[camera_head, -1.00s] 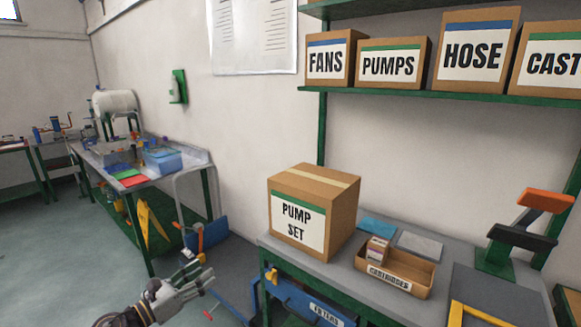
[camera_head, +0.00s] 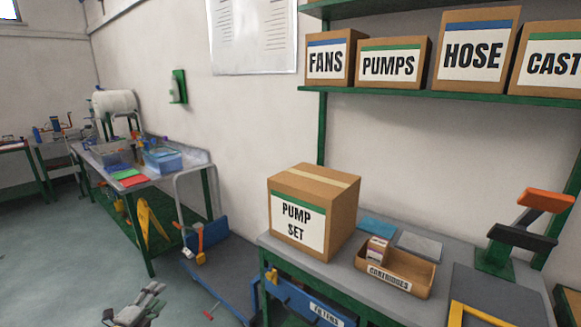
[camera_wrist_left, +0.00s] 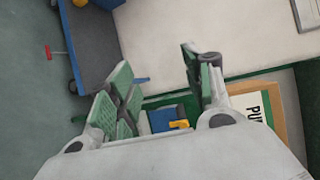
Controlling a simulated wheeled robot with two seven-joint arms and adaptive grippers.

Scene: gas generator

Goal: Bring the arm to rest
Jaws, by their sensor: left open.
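My left gripper (camera_head: 140,308) is at the bottom edge of the head view, left of centre, with only its finger end in frame. It is over the floor, in front of and to the left of the bench. In the left wrist view its two green-padded fingers (camera_wrist_left: 160,90) stand wide apart with nothing between them. The rest of my left arm is below the head view. My right gripper is not in either view.
A grey bench (camera_head: 262,238) at right carries a PUMP SET box (camera_head: 342,222) and a CARTRIDGES tray (camera_head: 412,286). A blue trolley (camera_head: 212,240) stands on the floor beyond the gripper; it also shows in the wrist view (camera_wrist_left: 88,45). The floor at left is clear.

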